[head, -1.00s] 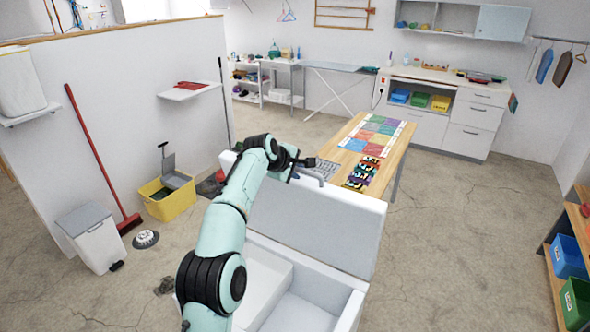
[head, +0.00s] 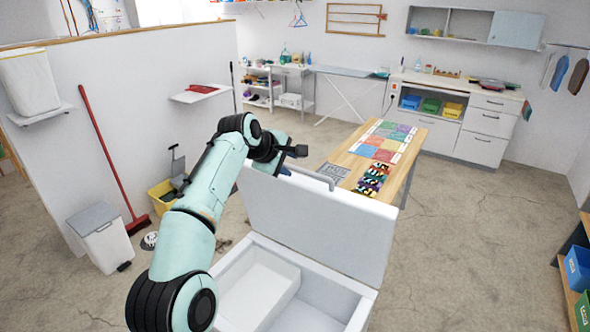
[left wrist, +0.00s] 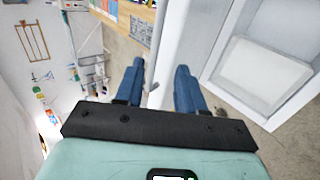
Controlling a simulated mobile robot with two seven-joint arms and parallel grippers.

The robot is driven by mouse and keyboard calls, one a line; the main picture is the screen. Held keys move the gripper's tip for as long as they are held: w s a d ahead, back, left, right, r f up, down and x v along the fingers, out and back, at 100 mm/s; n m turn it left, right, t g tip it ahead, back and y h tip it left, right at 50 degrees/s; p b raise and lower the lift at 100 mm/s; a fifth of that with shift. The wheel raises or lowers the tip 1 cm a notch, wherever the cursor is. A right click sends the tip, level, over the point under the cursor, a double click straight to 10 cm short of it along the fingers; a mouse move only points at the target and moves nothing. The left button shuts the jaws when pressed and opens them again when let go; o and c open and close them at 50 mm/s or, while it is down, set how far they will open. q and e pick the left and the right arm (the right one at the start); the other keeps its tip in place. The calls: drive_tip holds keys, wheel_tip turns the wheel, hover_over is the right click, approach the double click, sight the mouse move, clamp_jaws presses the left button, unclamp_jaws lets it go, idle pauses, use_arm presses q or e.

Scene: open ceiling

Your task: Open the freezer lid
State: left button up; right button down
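The white freezer lid (head: 320,228) stands raised, close to upright, in the head view. Below it the freezer body (head: 232,262) is open, with a white inner compartment showing. A grey handle (head: 312,177) runs along the lid's upper edge. My left gripper (head: 288,168) is just above the lid's top left part, beside the handle; its fingers are partly hidden by the lid. In the left wrist view its two blue fingers (left wrist: 160,68) are apart, with the lid edge (left wrist: 171,45) beyond them. I cannot tell if they touch the lid. My right gripper is not in view.
A wooden table (head: 413,141) with a coloured mat stands behind the lid. A trash bin (head: 101,238), red broom (head: 108,150) and yellow bucket (head: 160,197) are at the left by the partition. Floor is clear to the right of the freezer.

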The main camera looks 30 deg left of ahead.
use_arm(q)
drive_tip(key=shift+s+r, duration=0.45)
